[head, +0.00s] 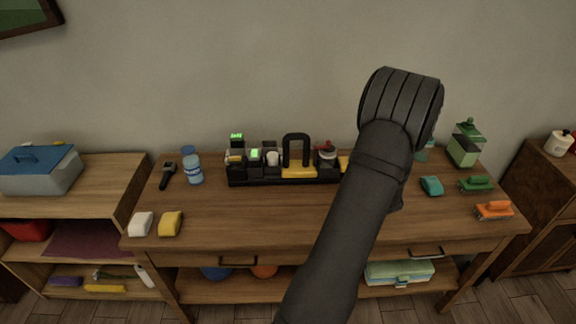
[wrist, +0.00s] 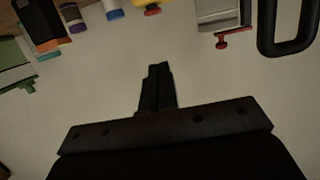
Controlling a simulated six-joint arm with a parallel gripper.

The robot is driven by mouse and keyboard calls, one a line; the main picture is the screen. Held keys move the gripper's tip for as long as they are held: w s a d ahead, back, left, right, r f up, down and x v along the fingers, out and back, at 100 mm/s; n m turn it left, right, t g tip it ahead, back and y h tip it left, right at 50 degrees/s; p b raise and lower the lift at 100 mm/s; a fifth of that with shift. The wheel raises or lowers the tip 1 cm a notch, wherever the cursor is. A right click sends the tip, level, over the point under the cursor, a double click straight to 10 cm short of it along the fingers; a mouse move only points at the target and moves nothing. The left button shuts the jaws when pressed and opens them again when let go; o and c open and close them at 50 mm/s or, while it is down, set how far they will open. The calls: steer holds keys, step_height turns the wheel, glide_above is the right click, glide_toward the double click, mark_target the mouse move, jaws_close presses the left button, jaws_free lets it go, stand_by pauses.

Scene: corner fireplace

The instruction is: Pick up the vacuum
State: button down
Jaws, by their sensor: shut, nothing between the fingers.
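No thing in view is clearly marked as the vacuum. A small black handheld tool (head: 167,175) lies at the left of the wooden table and may be it; its details are too small to tell. A black loop handle (head: 296,138) rises from a yellow base in the black organizer (head: 240,183) at the table's back middle. A black loop handle (wrist: 287,52) also shows at the top right of the wrist view. My gripper (wrist: 157,68) is shut and empty, with pale wall around it; in the head view my raised arm hides it.
The wooden table (head: 250,215) is clear in front. A blue-labelled bottle (head: 194,170) stands beside the black tool. White (head: 141,223) and yellow (head: 171,223) blocks lie front left. A green bottle (head: 465,147) and brushes (head: 493,210) are at right. A blue-lidded box (head: 45,180) sits on the left shelf.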

steer(key=c, duration=1.4)
jaws_free()
steer(key=shift+c, duration=0.2)
steer(key=m+g+h, duration=0.2)
steer(key=h, duration=0.1)
glide_toward(287, 149)
steer(key=x, duration=0.9)
steer(key=f+x, duration=0.1)
steer(key=x, duration=0.3)
steer(key=shift+w+a+f, duration=0.15)
steer(key=shift+a+f, duration=0.05)
steer(key=shift+a, duration=0.1)
